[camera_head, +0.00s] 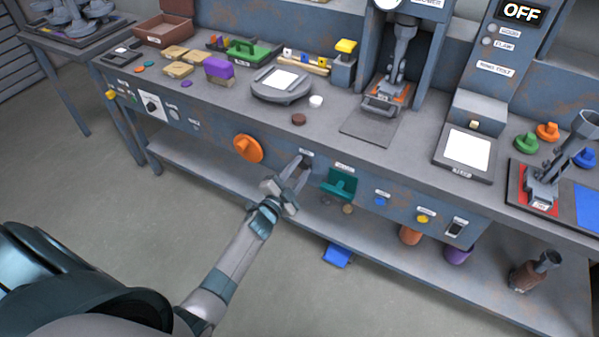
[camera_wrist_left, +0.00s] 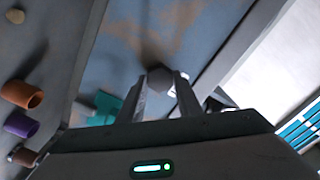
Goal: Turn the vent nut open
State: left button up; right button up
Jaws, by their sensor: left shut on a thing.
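The vent nut (camera_wrist_left: 160,78) is a grey hexagonal nut on the bench's blue-grey front panel. In the left wrist view it sits between the fingertips of my left gripper (camera_wrist_left: 161,92), which is shut on it. In the head view my left gripper (camera_head: 298,172) reaches the front panel just below a small white label (camera_head: 306,153), between the orange knob and the teal handle. There the fingers hide the nut. How far the nut is turned cannot be told. My right gripper is not in view.
An orange round knob (camera_head: 248,148) is left of my left gripper and a teal handle (camera_head: 340,184) is close on its right. Blue (camera_head: 381,201) and yellow (camera_head: 422,218) knobs are further right. A lower shelf (camera_head: 215,165) runs beneath. The floor in front is clear.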

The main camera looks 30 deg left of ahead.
pick_arm(q)
jog(key=m+b, duration=0.1)
jog(key=m, duration=0.1)
jog(key=shift+f+m, duration=0.15)
jog(key=shift+m, duration=0.15)
jog(key=shift+m+b, duration=0.4)
jog(key=shift+m, duration=0.7)
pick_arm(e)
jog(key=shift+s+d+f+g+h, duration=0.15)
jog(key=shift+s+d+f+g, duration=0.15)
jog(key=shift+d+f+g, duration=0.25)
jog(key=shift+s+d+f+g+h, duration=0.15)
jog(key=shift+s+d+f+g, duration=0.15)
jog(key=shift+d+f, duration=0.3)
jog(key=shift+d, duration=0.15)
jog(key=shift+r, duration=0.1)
pick_arm(q)
jog(key=o, duration=1)
jog(key=shift+o, duration=0.2)
jog(key=shift+s, duration=0.1)
